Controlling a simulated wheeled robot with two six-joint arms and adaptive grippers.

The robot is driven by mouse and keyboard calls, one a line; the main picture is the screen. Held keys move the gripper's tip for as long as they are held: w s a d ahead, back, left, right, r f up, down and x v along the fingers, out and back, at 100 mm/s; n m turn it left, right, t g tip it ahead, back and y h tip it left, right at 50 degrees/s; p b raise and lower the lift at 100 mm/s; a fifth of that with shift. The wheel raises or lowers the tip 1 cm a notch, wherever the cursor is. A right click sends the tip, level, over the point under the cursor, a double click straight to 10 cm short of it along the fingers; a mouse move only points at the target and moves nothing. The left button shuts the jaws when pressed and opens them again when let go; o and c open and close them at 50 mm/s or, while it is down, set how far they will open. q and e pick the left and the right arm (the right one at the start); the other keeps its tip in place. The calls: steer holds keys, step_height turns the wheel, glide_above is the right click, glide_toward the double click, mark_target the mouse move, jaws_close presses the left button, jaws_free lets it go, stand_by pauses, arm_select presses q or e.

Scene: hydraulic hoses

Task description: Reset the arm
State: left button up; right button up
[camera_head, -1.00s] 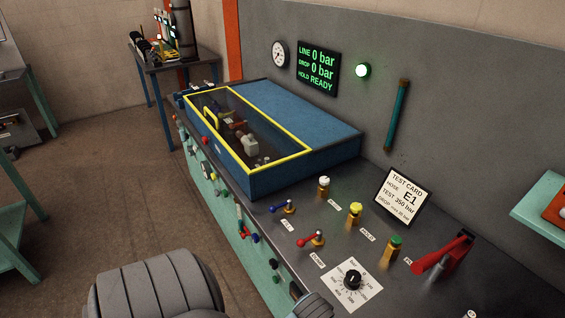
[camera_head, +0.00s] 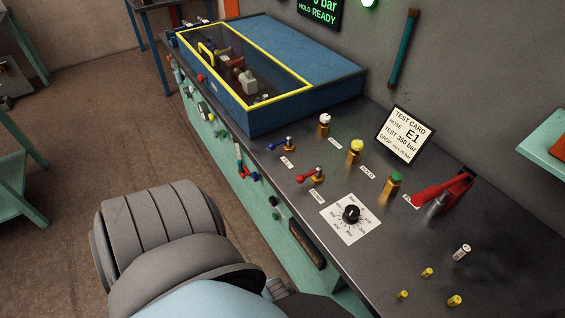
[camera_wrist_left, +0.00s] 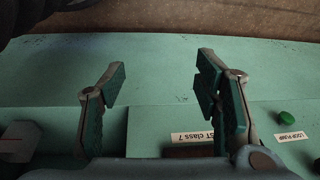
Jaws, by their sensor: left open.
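My left arm (camera_head: 170,240) comes in at the lower left of the head view, beside the front of the bench. Its gripper is mostly hidden there behind the arm. In the left wrist view my left gripper (camera_wrist_left: 162,100) is open and empty, its two fingers wide apart. It faces the green front panel (camera_wrist_left: 150,60) of the bench. Labels and a green button (camera_wrist_left: 287,118) show near the right finger. My right gripper is not in view.
The dark bench top (camera_head: 310,235) carries a blue box with a yellow-framed clear lid (camera_head: 270,60), small valves, a dial (camera_head: 351,214), a red lever (camera_head: 440,192) and a test card (camera_head: 406,134). Open floor (camera_head: 80,110) lies at the left.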

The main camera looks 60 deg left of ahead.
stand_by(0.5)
arm_select(q)
steer(key=s+f, duration=0.4)
steer(key=s, duration=0.3)
steer(key=s+a+f+b, duration=0.1)
steer(key=s+f, duration=0.3)
steer(key=s, duration=0.4)
steer(key=shift+s+f+m+g+b, duration=0.2)
steer(key=shift+m+g+b, duration=0.1)
steer(key=shift+g, duration=0.1)
steer(key=shift+w, duration=0.15)
steer(key=shift+c, duration=0.3)
